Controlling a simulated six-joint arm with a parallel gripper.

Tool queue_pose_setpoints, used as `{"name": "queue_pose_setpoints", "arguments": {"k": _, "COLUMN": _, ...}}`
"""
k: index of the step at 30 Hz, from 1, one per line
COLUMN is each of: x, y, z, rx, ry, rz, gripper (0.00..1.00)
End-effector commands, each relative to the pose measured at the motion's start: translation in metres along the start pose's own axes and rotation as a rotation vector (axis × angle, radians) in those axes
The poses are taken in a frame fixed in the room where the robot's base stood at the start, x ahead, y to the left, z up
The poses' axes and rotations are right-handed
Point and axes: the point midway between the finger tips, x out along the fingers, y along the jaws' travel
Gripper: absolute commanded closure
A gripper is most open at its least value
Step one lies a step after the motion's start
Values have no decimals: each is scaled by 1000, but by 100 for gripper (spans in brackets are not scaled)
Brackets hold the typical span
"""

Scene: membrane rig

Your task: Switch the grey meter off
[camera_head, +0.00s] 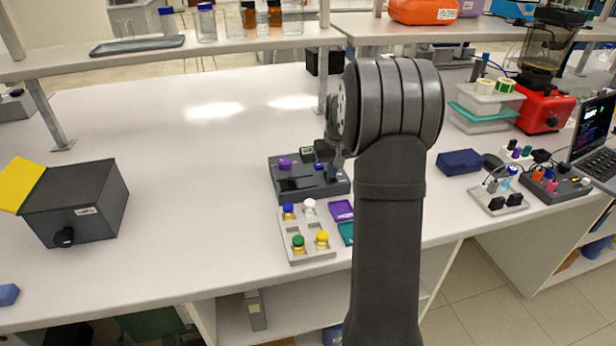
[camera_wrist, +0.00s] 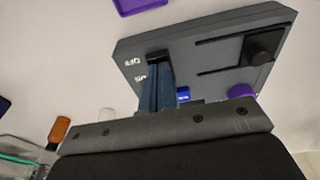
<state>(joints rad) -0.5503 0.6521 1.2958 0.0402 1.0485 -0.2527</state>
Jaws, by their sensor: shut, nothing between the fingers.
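A dark grey device (camera_head: 308,187) lies on the bench below my arm; it is the likeliest grey meter, though I cannot read a name on it. It has a purple knob (camera_head: 285,164) on top, and a small display (camera_head: 307,154) stands at its back. Contact and the switch position cannot be told. In the head view my gripper (camera_head: 336,168) is partly hidden by my arm.
A grey tray (camera_head: 290,247) with several capped vials stands in front of the device, with purple (camera_head: 341,211) and teal pieces beside it. A dark box with a yellow flap (camera_head: 22,187) stands at the left. The bench between is clear. Small devices and a laptop crowd the right.

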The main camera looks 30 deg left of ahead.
Motion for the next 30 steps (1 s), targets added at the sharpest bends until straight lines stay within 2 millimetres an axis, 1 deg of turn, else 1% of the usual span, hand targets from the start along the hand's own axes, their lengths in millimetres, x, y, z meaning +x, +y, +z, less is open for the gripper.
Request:
{"name": "queue_pose_setpoints", "arguments": {"k": 7, "x": 4, "y": 0, "z": 1, "rx": 0, "ry": 0, "rz": 0, "gripper": 100}}
{"name": "queue_pose_setpoints", "arguments": {"k": 11, "x": 0, "y": 0, "z": 0, "rx": 0, "ry": 1, "rz": 0, "gripper": 100}}
{"name": "queue_pose_setpoints", "arguments": {"k": 30, "x": -50, "y": 0, "z": -8, "rx": 0, "ry": 2, "rz": 1, "gripper": 100}}
